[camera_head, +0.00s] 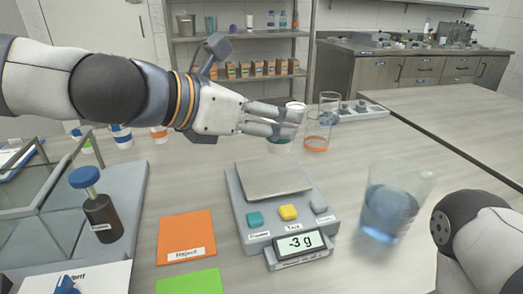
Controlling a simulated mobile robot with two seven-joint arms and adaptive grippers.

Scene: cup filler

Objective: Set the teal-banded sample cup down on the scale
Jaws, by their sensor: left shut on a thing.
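My left gripper (290,122) comes in from the left and is shut on the teal-banded sample cup (279,147). The fingers hide much of the cup; its teal lower part shows beneath them. The cup is held behind and above the scale, apart from its plate. The scale (242,222) has a bare metal plate (272,182), teal, yellow and grey buttons, and a display (302,244) reading -3 g. Part of my right arm shows at the lower right; its gripper is out of view.
A clear vessel with an orange base (317,145) stands close right of the held cup. A beaker of bluish liquid (388,212) is right of the scale. An orange Reject mat (186,232) and green mat (189,283) lie left. Several banded cups (121,138) stand at back left.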

